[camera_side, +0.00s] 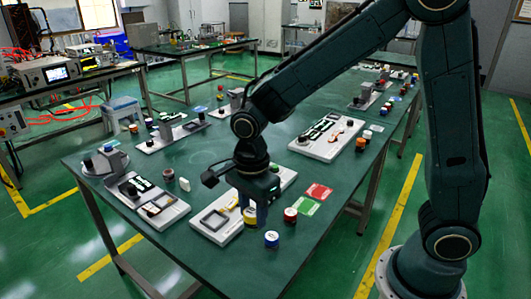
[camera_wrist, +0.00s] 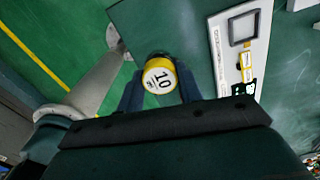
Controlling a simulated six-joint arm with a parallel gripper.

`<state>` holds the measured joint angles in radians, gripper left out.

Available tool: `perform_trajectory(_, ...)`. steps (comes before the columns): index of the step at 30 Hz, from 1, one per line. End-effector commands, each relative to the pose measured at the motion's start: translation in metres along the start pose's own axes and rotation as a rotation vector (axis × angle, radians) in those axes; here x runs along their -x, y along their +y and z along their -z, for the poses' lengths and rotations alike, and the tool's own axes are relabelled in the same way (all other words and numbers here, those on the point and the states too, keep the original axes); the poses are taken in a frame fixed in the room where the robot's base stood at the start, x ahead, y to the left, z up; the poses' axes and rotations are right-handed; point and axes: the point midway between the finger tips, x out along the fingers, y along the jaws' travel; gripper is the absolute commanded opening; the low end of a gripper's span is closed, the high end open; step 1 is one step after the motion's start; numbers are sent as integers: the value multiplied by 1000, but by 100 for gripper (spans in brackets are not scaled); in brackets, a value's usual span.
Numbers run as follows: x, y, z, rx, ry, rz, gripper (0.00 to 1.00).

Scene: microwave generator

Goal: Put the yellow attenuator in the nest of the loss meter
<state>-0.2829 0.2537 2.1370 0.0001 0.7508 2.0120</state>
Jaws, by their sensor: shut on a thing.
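The yellow attenuator (camera_wrist: 159,78) is a short round piece with a white top marked 10. My gripper (camera_wrist: 160,92) is shut on its sides in the wrist view. In the side view the attenuator (camera_side: 250,216) shows as a yellow patch at my gripper (camera_side: 257,214), partly hidden by a finger. A pale board (camera_side: 228,234) lies to the left of my gripper. It carries a dark square frame (camera_side: 214,219), also at the upper right in the wrist view (camera_wrist: 243,28). I cannot read a label that marks it as the loss meter.
Another pale board (camera_side: 160,212) lies at left. The front table corner is clear.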

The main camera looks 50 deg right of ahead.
Motion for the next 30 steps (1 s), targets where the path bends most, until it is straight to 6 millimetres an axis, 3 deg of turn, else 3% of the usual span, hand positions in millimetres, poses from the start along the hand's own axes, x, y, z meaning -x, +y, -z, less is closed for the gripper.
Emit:
perform_trajectory(3,22,-1,0,0,-2,5,4)
perform_trajectory(10,44,0,0,0,-1,2,4)
perform_trajectory(30,49,0,0,0,0,1,4)
